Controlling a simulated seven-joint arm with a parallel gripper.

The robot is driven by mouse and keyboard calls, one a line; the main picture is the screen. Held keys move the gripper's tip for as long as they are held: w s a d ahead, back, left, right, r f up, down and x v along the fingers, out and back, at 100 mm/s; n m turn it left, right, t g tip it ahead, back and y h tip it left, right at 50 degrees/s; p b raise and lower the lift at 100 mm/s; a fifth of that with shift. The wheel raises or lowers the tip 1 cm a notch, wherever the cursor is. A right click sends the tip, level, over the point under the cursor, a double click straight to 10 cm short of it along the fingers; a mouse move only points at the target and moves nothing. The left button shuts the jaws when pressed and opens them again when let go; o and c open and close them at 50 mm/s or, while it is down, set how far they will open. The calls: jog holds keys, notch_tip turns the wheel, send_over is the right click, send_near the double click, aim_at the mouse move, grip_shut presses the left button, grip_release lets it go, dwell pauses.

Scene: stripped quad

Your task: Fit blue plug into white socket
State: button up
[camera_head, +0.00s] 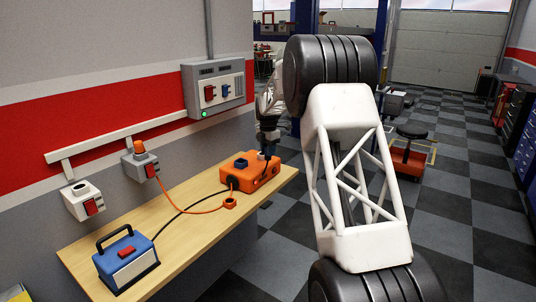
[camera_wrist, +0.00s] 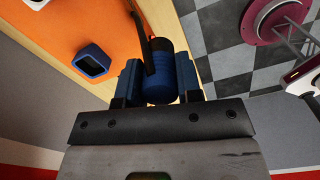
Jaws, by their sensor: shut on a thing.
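My gripper (camera_wrist: 160,72) is shut on the blue plug (camera_wrist: 160,90), a blue cylinder with a dark end, in the wrist view. A black cable runs beside the plug. In the head view my gripper (camera_head: 270,151) is at the far end of the orange box (camera_head: 265,175); the plug cannot be made out there. A small white socket (camera_head: 261,156) on the box's top is close to the gripper; what seems to be its edge (camera_wrist: 37,3) shows at the wrist view's top left corner.
A square blue socket (camera_head: 241,163) is also on the orange box; it shows in the wrist view (camera_wrist: 92,64). An orange ring-shaped plug (camera_head: 230,202) and a blue box with a handle (camera_head: 126,262) are on the wooden table (camera_head: 190,245).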

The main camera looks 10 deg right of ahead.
notch_tip(320, 180, up, 15)
dwell(1.4)
jog(key=s+a, duration=0.4)
jog(key=a, duration=0.9)
jog(key=shift+s, duration=0.4)
dwell(0.4)
jog(key=shift+a, duration=0.2)
jog(key=s+a, duration=0.2)
jog(key=a, duration=0.4)
jog(key=s+a, duration=0.2)
jog(key=a, duration=0.5)
jog(key=shift+s, duration=0.3)
dwell(0.5)
jog(key=s+a, duration=0.2)
jog(key=a, duration=0.4)
jog(key=s+a, duration=0.2)
jog(key=a, duration=0.5)
jog(key=shift+s, duration=0.35)
dwell(0.5)
